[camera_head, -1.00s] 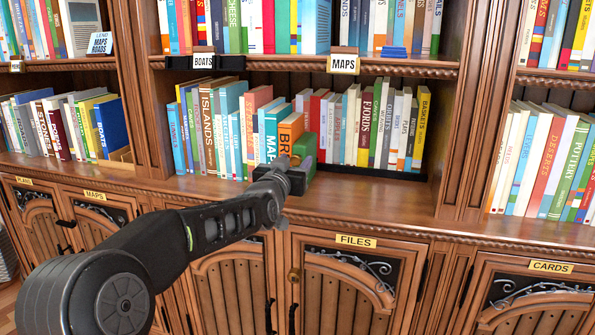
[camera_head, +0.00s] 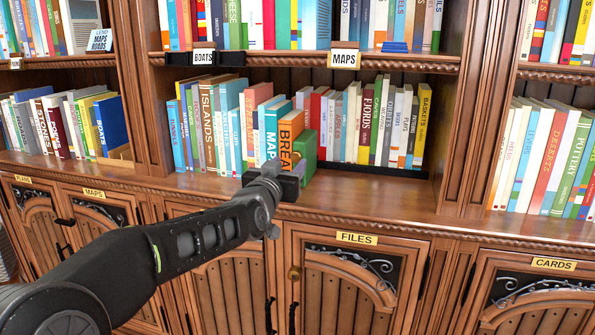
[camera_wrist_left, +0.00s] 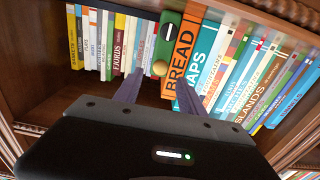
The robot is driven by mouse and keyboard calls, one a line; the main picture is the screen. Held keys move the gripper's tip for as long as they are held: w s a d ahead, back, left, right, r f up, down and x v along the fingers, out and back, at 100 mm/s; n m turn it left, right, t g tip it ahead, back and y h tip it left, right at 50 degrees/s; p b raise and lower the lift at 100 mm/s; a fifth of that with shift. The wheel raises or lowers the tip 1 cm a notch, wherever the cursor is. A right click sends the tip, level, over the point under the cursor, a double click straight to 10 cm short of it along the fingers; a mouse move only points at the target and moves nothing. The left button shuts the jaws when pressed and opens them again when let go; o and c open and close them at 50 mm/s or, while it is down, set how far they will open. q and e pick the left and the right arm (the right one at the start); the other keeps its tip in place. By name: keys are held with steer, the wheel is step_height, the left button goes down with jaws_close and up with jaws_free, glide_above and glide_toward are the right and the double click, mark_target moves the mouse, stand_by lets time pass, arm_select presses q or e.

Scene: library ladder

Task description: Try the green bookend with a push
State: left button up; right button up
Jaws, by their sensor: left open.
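The green bookend (camera_head: 306,158) stands upright on the middle shelf, at the right end of the left group of books, beside the orange BREAD book (camera_head: 289,140). In the left wrist view the bookend (camera_wrist_left: 166,38) shows a round brass knob (camera_wrist_left: 160,68) on its front. My left gripper (camera_head: 285,176) is in front of the bookend at the shelf's front edge and hides its lower left part. In the wrist view the fingers of my left gripper (camera_wrist_left: 158,92) are spread, with nothing between them; they look short of the knob. My right gripper is out of view.
A second group of books (camera_head: 375,125) stands to the right in the same bay, on a dark strip (camera_head: 372,171). The shelf front (camera_head: 370,195) is clear there. A wooden upright (camera_head: 465,130) bounds the bay. Cabinet doors labelled FILES (camera_head: 357,238) and CARDS (camera_head: 553,264) are below.

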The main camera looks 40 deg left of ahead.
arm_select(q)
steer(key=v, duration=0.3)
steer(key=shift+s, duration=0.1)
stand_by(0.5)
